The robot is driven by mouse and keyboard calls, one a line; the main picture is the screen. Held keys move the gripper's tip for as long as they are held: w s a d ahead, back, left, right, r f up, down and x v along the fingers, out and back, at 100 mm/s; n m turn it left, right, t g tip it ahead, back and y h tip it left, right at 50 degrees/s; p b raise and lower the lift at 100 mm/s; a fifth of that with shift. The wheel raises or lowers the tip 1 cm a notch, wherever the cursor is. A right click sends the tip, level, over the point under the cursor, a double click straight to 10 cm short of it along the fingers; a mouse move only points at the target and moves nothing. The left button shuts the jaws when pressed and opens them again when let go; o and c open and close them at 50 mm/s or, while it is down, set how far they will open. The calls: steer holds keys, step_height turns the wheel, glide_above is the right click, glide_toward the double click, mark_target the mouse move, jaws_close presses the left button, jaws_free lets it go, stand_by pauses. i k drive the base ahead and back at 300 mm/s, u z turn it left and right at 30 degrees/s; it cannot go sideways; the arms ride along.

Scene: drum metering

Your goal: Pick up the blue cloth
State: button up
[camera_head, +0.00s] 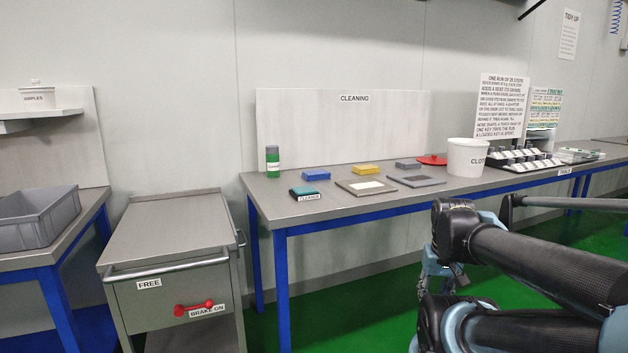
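A small, flat, blue folded block that looks like the blue cloth (316,174) lies on the grey bench at the back, left of a similar yellow one (366,169). A grey one (408,165) lies further right. My gripper (432,270) appears partly behind my dark arm at the lower right, in front of the bench and well away from the blue cloth. Its fingers are too small and hidden to tell whether they are open or shut.
The bench (262,205) also holds a green bottle (272,162), a teal item (303,191), two flat plates, a red lid (432,160) and a white tub (467,158). A grey cart (170,230) stands at left. Green floor is clear before the bench.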

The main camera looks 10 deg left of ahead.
mark_target(318, 175)
steer(key=i, duration=1)
